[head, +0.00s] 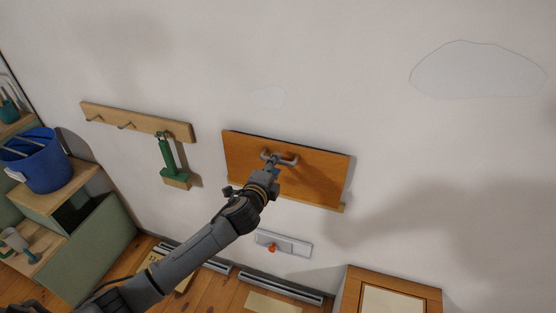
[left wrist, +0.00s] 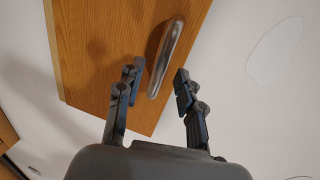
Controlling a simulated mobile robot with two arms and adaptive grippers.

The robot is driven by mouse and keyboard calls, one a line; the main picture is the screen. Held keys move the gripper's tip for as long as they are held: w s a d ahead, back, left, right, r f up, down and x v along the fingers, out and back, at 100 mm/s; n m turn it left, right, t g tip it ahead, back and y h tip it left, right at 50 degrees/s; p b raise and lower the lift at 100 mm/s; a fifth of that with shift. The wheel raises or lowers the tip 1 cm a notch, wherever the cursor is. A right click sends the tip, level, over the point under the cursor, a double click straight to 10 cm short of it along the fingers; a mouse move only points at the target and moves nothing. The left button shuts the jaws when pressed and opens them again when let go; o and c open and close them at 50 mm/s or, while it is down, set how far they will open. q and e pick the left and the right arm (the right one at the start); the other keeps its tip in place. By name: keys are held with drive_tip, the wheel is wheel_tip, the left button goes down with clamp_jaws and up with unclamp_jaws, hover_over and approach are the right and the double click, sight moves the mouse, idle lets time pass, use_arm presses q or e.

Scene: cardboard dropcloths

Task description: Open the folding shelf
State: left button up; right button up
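The folding shelf (head: 318,178) is an orange-brown wooden panel lying flat against the white wall, in the middle of the head view. Its metal bar handle (head: 288,159) is near the upper part of the panel. My left gripper (head: 272,166) is at the handle in the head view. In the left wrist view the two fingers of the left gripper (left wrist: 157,85) are apart, with the handle (left wrist: 166,58) between and slightly beyond them. The panel (left wrist: 95,50) fills the upper left of that view. I cannot see clear contact on the handle. My right gripper is not in view.
A wooden hook rail (head: 140,121) with a green-handled tool (head: 170,160) hangs left of the shelf. A blue bucket (head: 40,165) stands on a wooden unit at far left. A white plate with an orange knob (head: 284,243) is below the shelf. The wall to the right is bare.

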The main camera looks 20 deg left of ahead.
use_arm(q)
drive_tip(key=shift+x, duration=1.6)
drive_tip(key=shift+c, duration=0.4)
clamp_jaws()
